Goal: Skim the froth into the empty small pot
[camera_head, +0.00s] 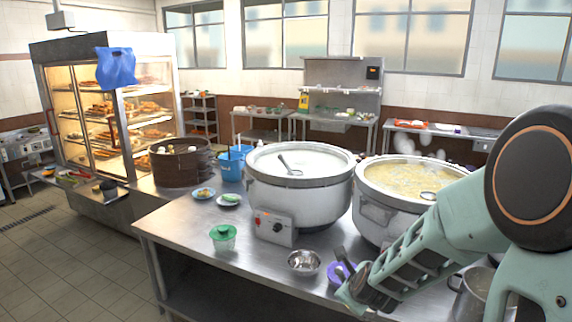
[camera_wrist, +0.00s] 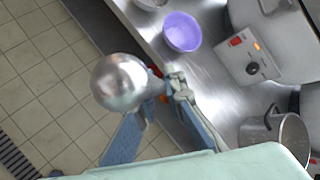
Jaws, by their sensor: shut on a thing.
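My gripper (camera_head: 352,280) is over the front edge of the steel table; in the wrist view (camera_wrist: 165,92) it is shut on a shiny, rounded metal utensil (camera_wrist: 118,82), seemingly a ladle, whose handle is mostly hidden. The utensil's round end hangs over the floor in that view. The right stockpot (camera_head: 372,212) holds yellowish broth with pale froth (camera_head: 410,178) on it. A ladle-like metal piece (camera_head: 428,195) shows at its near rim. The small pot (camera_head: 468,292) stands at the front right, partly behind my arm; in the wrist view (camera_wrist: 277,132) its visible inside looks empty.
The left stockpot (camera_head: 300,205) holds white congee and a ladle (camera_head: 290,167). A purple bowl (camera_wrist: 182,32) and a steel bowl (camera_head: 304,262) sit near the table edge.

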